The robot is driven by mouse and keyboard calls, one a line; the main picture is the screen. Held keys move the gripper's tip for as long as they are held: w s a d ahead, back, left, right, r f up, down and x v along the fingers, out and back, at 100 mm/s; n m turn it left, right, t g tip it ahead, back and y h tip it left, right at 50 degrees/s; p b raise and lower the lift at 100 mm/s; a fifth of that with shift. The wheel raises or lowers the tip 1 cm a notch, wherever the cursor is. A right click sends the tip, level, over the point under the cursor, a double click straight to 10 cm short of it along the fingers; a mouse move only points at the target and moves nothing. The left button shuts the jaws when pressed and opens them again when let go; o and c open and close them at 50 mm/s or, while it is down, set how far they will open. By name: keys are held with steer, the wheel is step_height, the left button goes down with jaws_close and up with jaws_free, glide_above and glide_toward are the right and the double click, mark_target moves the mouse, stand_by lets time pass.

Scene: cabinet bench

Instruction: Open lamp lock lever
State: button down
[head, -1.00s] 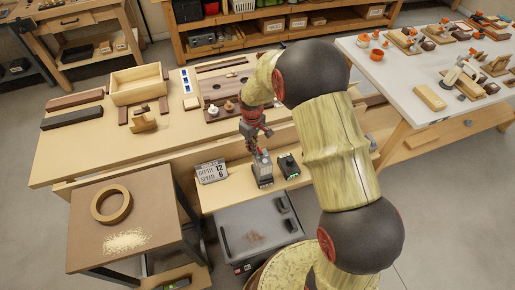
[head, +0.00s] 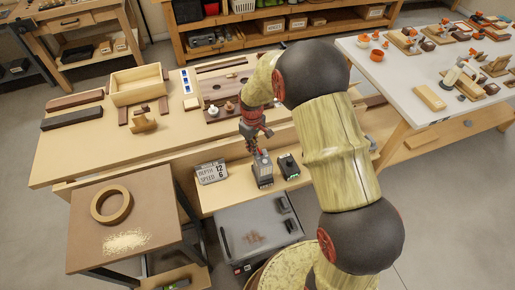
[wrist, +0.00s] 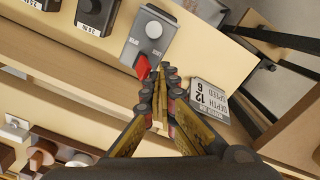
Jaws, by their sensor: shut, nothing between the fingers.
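A grey box (wrist: 150,38) with a round white knob or lamp on its face carries a red lever (wrist: 142,67) at its near end in the wrist view. The grey box (head: 262,172) also shows on the lower shelf in the head view. My gripper (wrist: 158,72) is shut and empty, with its fingertips right beside the red lever. I cannot tell whether they touch it. In the head view my gripper (head: 256,146) is just above the far end of the box, and the lever is not clear there.
A sign reading DEPTH 12, SPEED 6 (head: 212,172) stands left of the box. A dark device (head: 287,166) stands close on its right. The workbench (head: 80,150) behind holds a wooden box (head: 138,92) and a board with knobs (head: 215,92).

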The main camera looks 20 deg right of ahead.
steer(key=shift+d, duration=0.95)
steer(key=shift+a+r, duration=0.1)
steer(key=shift+a+r+p, duration=0.3)
steer(key=shift+r+p, duration=0.15)
steer(key=shift+r, duration=0.05)
steer(key=shift+a+r+p, duration=0.25)
steer(key=shift+r+p, duration=0.15)
steer(key=shift+r, duration=0.05)
step_height(320, 180, up, 7)
steer(key=p, duration=0.4)
steer(key=shift+p, duration=0.35)
stand_by(0.4)
